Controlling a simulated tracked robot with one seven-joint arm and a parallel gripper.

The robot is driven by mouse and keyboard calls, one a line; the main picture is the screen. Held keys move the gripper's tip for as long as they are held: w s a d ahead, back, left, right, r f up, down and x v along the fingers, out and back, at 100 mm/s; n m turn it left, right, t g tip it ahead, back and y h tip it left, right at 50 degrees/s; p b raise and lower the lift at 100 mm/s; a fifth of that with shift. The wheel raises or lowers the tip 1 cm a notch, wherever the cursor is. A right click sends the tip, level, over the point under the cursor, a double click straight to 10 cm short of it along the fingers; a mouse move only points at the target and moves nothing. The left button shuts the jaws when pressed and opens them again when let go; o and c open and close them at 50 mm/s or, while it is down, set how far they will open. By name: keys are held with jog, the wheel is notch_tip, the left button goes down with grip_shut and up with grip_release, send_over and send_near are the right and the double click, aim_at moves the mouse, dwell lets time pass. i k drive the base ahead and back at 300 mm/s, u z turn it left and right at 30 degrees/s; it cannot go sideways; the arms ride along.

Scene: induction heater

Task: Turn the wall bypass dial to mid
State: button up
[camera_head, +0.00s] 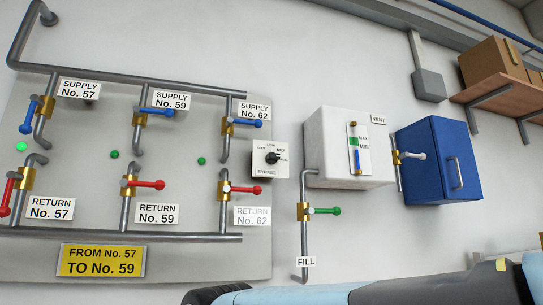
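The wall bypass dial (272,158) is a black knob on a small white plate (266,172) marked BYPASS, on the wall right of the valve panel. Small position labels sit around the knob's upper side, one of which seems to read MID at the right. The knob is too small to tell surely which label it points at. Nothing touches the dial. My gripper's fingers do not show.
A grey panel (100,260) with pipes and blue and red valve handles fills the left. Right of the dial are a white tank (325,140), a fill pipe with a green handle (328,211), a blue cabinet (430,150) and a shelf (498,88) with boxes.

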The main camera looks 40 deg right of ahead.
aim_at(272, 158)
jog(key=z, duration=1.65)
jog(key=k, duration=1.45)
jog(key=u, duration=0.7)
jog(key=i, duration=1.05)
jog(key=u, duration=0.05)
